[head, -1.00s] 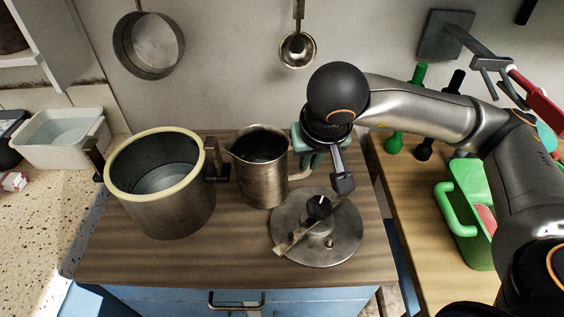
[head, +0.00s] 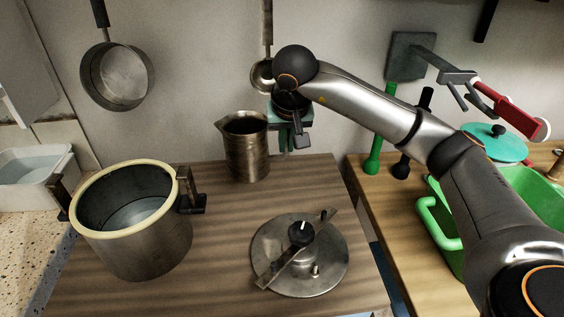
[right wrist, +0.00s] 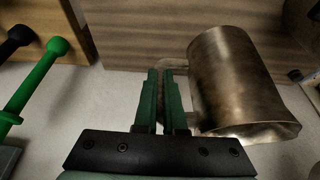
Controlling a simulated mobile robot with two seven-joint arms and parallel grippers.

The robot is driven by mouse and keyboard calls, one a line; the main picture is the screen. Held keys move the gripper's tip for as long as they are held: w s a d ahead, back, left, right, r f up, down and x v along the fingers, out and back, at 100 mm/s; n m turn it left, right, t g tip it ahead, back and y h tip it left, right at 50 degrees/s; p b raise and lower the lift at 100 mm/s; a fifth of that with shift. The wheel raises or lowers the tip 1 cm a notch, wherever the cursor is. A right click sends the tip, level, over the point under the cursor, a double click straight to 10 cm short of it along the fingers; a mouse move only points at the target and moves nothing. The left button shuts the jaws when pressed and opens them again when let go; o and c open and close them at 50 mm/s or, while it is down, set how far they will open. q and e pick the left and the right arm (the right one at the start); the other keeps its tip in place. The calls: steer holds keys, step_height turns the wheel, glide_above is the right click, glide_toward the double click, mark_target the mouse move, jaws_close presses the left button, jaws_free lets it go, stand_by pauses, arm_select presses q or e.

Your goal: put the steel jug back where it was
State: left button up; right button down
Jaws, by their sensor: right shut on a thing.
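The steel jug (head: 246,148) is upright over the back of the wooden worktop (head: 215,235), near the wall. I cannot tell whether its base touches the wood. My right gripper (head: 286,137) is at the jug's right side, shut on its handle. In the right wrist view the green fingers (right wrist: 165,85) are close together at the handle, and the jug body (right wrist: 235,80) is just right of them. The handle is mostly hidden by the fingers. My left gripper is not in view.
A large pot (head: 138,235) with a cream rim stands at front left. A round steel lid (head: 325,266) lies at front right. A pan (head: 118,75) and a ladle (head: 260,74) hang on the wall. Bare wood lies between pot and lid.

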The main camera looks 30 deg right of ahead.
steer(key=w+d, duration=0.3)
steer(key=w, duration=0.3)
step_height(320, 180, down, 11)
steer(key=shift+w+r, duration=0.1)
steer(key=shift+w+f, duration=0.2)
steer(key=shift+f, duration=0.1)
steer(key=c, duration=1.5)
jaws_free()
steer(key=shift+f, duration=0.25)
steer(key=o, duration=0.5)
steer(key=shift+s, duration=0.1)
